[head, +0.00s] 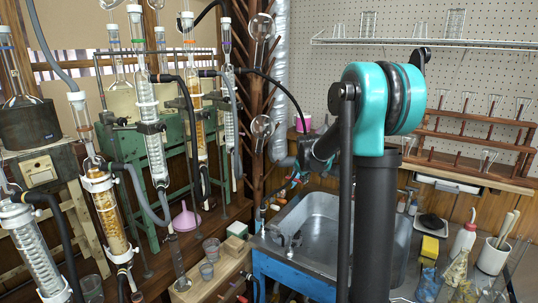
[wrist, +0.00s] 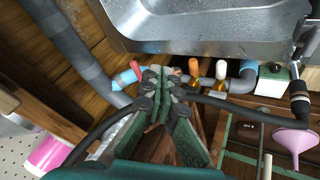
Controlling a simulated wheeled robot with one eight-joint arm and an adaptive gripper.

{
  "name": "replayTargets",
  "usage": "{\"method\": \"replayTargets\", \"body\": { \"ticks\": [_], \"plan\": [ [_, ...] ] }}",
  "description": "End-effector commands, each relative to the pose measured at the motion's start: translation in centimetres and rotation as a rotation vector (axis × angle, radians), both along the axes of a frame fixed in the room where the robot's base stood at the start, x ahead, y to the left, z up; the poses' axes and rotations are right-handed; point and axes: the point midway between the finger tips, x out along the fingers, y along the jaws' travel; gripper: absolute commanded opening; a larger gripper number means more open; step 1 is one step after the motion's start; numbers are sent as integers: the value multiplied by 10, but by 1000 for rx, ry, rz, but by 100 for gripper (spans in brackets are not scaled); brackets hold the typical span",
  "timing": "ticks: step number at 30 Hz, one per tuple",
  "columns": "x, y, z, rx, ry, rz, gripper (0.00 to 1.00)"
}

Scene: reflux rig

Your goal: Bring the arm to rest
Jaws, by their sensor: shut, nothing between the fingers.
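My gripper (wrist: 162,88) shows in the wrist view with its dark green fingers together and nothing between them. It hangs over the wall side of the metal sink (wrist: 215,22), above or near pipes and taps; I cannot tell whether it touches any. In the head view my arm bends at a turquoise joint and reaches down and left to the sink's back left corner. The sink (head: 330,222) is right of the glassware rig there. The fingers are too small and cluttered to make out in the head view.
Glass condensers (head: 150,130) on a green frame stand left of my arm. A pink funnel (head: 185,218) and beakers (head: 211,248) sit below them. A wooden drying rack (head: 265,60) is behind. Right of the sink are a yellow sponge (head: 430,247) and a wash bottle (head: 463,240).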

Motion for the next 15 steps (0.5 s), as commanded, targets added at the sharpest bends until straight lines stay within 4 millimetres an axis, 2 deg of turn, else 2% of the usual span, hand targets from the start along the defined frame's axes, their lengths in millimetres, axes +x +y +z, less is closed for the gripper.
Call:
{"method": "replayTargets", "body": {
  "ticks": [1,8,15],
  "plan": [
    [-28,0,-1,22,11,-25,0],
    [-146,1,-18,128,66,-150,0],
    [-269,4,-52,230,124,-282,0]
  ]
}}
